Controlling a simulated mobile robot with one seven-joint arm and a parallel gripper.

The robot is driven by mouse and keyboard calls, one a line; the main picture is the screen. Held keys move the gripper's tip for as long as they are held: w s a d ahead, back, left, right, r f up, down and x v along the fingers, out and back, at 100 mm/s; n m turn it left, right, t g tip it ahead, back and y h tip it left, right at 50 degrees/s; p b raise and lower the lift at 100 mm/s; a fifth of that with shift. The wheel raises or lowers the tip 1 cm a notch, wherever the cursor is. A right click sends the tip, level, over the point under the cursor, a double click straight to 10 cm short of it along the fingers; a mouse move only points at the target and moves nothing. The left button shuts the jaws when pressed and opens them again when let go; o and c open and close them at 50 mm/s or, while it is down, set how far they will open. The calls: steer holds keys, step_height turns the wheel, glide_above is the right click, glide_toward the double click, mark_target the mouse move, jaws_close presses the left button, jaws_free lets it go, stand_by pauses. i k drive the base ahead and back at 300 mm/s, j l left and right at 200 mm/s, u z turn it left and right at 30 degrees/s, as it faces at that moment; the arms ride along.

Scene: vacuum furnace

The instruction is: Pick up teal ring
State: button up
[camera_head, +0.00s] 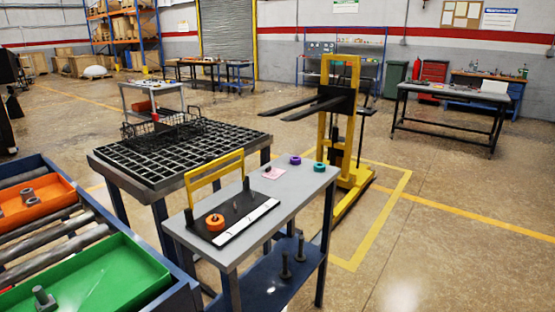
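The teal ring (319,167) lies flat on the grey top of a small table (240,243), close to its far right corner. It is small in the head view. A purple ring (295,160) lies to its left, apart from it. An orange ring (215,222) is on a black board (245,207) at the table's near end. My gripper is not in view.
A pink pad (273,173) with a small dark item lies left of the rings. A yellow handle frame (215,173) rises over the board. A yellow stacker (343,120) stands behind the table. A grid-topped table (180,150) is at left. The floor at right is open.

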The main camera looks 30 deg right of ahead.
mark_target(318, 168)
steer(key=z, duration=1.15)
